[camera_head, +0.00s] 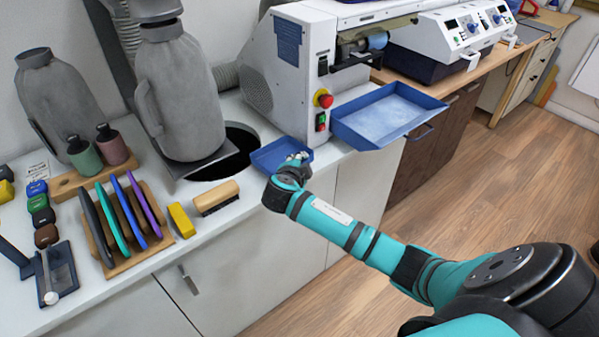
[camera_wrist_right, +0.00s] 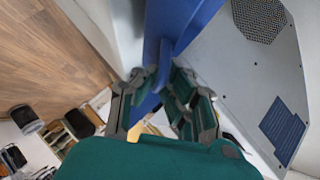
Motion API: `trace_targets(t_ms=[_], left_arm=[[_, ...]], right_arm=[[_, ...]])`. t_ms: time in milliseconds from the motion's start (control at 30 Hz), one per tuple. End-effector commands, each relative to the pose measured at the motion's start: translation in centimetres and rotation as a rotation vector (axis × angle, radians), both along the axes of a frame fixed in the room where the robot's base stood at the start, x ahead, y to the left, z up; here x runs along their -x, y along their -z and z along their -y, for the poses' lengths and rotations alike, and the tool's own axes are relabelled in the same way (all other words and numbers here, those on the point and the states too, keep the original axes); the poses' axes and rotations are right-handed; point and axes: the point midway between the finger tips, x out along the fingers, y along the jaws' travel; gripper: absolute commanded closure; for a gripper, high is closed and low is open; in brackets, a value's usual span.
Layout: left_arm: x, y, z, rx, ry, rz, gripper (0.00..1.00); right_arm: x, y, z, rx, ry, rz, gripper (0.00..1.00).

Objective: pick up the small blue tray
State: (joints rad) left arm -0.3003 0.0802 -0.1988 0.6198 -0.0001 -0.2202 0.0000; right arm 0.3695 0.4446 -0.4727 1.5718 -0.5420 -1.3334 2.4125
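The small blue tray (camera_head: 272,158) sits at the front edge of the white counter, left of the white machine, some small pale bits showing at its right end. My right gripper (camera_head: 295,165) is at the tray's right end, reaching in from the right; its fingers are hard to make out there. In the right wrist view my right gripper (camera_wrist_right: 164,78) has one finger on each side of a blue wall or tab (camera_wrist_right: 165,48), likely the small tray's. The fingertips are close to it; I cannot tell whether they press on it. My left gripper is not in view.
A larger blue tray (camera_head: 388,115) juts from the machine (camera_head: 297,75) just right of the small tray. A dark round opening (camera_head: 228,158) and a wooden brush (camera_head: 216,198) lie to the left. Grey bottles and a rack of coloured insoles stand farther left.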

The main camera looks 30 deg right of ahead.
Motion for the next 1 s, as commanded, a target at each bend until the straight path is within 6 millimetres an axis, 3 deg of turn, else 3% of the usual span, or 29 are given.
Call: trace_targets(t_ms=[67,500,733,1000], left_arm=[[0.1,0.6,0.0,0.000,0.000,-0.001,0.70],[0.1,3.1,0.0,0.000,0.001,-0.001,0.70],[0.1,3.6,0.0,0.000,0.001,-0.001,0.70],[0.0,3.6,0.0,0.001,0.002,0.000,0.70]], right_arm=[[1.9,0.5,-0.5,-0.003,-0.003,-0.004,1.00],[12.5,-0.7,-2.4,-0.004,-0.001,0.002,1.00],[15.1,-1.3,-2.8,0.000,0.000,0.004,1.00],[15.4,-1.5,-3.6,-0.002,-0.038,0.003,1.00]])
